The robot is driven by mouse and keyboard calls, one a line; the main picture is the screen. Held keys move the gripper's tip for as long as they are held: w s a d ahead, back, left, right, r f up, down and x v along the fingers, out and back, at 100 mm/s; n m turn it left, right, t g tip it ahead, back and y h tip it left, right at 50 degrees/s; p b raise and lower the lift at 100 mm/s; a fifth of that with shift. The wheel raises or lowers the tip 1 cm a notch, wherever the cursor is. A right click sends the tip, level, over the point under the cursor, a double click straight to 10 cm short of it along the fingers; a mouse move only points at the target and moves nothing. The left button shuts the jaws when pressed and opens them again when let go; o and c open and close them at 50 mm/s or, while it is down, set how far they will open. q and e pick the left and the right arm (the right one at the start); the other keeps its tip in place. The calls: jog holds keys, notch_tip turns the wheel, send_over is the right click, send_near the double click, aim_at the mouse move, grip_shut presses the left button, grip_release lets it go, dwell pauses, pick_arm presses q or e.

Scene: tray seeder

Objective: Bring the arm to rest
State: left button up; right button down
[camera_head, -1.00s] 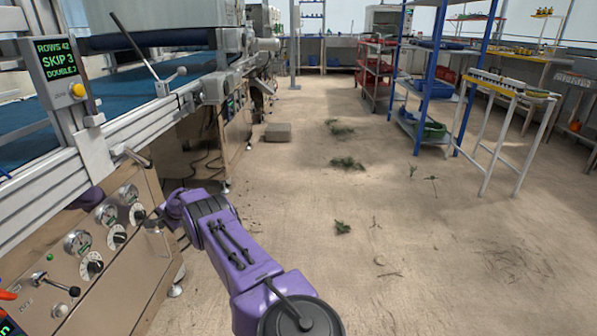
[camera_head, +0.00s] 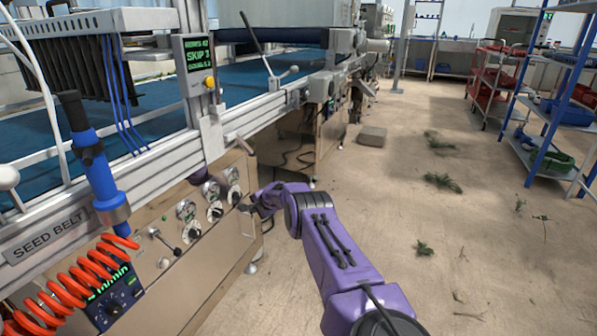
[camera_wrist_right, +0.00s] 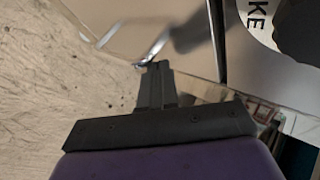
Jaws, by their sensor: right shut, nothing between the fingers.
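My right arm, purple with dark joints, reaches in from the bottom of the head view. Its right gripper (camera_head: 246,207) is beside the machine's beige control panel (camera_head: 225,262), close to the rightmost dial (camera_head: 233,196). I cannot tell in the head view whether it touches the panel. In the right wrist view the dark fingers (camera_wrist_right: 157,68) are together and hold nothing. A shiny metal piece (camera_wrist_right: 153,50) shows just beyond their tips. My left gripper is not in view.
A display reading SKIP (camera_head: 198,55) stands above the seed belt rail. A blue tool (camera_head: 95,165) and a coiled orange hose (camera_head: 75,285) are at the left. Open floor with plant scraps (camera_head: 442,182) lies right of the arm, before a blue-post shelf (camera_head: 545,135).

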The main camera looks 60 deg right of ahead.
jog(key=s+d+r+p, duration=0.1)
jog(key=s+r+p, duration=0.5)
jog(key=s, duration=0.4)
jog(key=shift+s+d+r, duration=0.2)
jog(key=shift+d+r, duration=0.15)
jog(key=shift+d, duration=0.1)
